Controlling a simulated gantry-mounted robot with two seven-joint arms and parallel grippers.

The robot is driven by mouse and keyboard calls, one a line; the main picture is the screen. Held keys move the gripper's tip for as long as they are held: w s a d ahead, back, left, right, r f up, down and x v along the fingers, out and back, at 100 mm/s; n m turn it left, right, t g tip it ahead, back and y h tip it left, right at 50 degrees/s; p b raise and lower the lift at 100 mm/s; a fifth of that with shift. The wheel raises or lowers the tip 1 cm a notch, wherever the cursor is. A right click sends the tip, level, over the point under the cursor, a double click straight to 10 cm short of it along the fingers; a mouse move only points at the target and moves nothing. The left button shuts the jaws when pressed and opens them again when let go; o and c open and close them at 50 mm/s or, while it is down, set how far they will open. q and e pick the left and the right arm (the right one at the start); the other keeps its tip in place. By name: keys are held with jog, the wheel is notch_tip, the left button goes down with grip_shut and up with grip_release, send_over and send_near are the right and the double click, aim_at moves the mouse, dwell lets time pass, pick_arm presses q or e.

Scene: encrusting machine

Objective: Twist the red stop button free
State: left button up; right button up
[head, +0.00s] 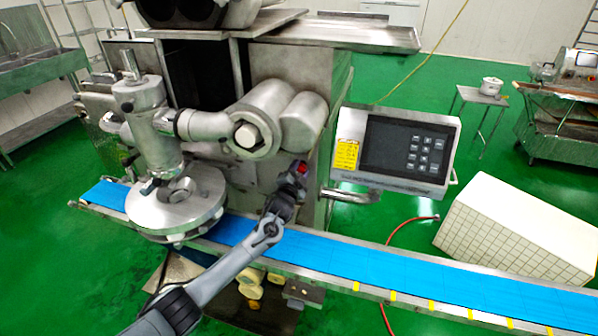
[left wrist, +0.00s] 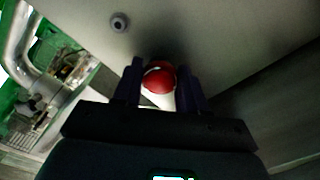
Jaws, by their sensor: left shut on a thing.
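The red stop button (head: 303,168) is on the metal side of the encrusting machine, left of the control panel. In the left wrist view the round red button (left wrist: 159,79) sits between the two dark fingers of my left gripper (left wrist: 158,84), with a pale part below it. My left gripper (head: 298,172) is shut on the button, one finger on each side. In the head view the gripper partly hides the button. My right gripper is in neither view.
The control panel (head: 404,147) with a dark screen juts out right of the button. A blue conveyor belt (head: 400,264) runs below the gripper. The round metal forming head (head: 176,203) stands to the left. A small bolt (left wrist: 120,22) sits on the machine's face near the button.

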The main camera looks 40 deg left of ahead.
pick_arm(q)
jog(key=shift+f, duration=0.25)
jog(key=o, duration=1.1)
jog(key=shift+w+r, duration=0.15)
jog(key=shift+r, duration=0.05)
jog(key=shift+c, duration=0.2)
jog(key=shift+s+d+r+p, duration=0.1)
jog(key=shift+s+d+p, duration=0.2)
jog(key=shift+s, duration=0.4)
jog(key=p+v, duration=0.1)
jog(key=v, duration=0.8)
jog(key=shift+s+p, duration=0.25)
jog(key=shift+p, duration=0.05)
